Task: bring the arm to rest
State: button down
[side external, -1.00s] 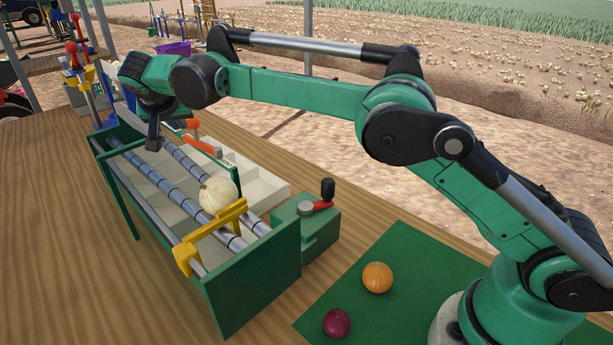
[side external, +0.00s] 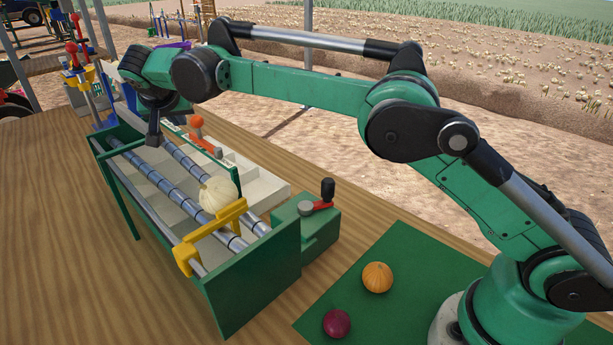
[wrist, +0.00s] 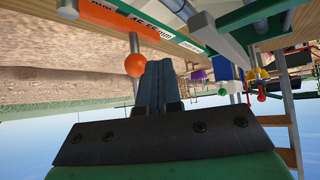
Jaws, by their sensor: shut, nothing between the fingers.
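My gripper (side external: 155,141) is above the far end of the roller frame in the side view, pointing down. Its fingers are closed together and empty; they also show in the wrist view (wrist: 160,80). The green roller frame (side external: 250,287) carries steel rollers with dark bands. A white onion (side external: 218,195) rests on the rollers towards the near end, beside the yellow bracket (side external: 210,236), well apart from my gripper.
An orange lever (side external: 200,135) stands behind the frame, near my gripper. An orange onion (side external: 377,277) and a red onion (side external: 337,323) lie on the green mat (side external: 400,250). The table's left side is clear.

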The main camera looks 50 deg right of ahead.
jog(key=s+d+r+n+g+y, duration=0.1)
jog(key=s+d+r+n, duration=0.15)
jog(key=s, duration=0.45)
jog(key=s+d+r+n+y, duration=0.1)
jog(key=s+d+r+y, duration=0.1)
jog(key=s+d, duration=0.35)
jog(key=s+d+f+n+y, duration=0.1)
jog(key=s+f, duration=0.3)
jog(key=s, duration=0.4)
jog(key=s+f+n+y, duration=0.1)
jog(key=s+f+n, duration=0.1)
jog(key=s+f, duration=0.2)
jog(key=s, duration=0.3)
jog(key=shift+s+d+f+t, duration=0.3)
jog(key=shift+s+d+f, duration=0.05)
jog(key=shift+f, duration=0.05)
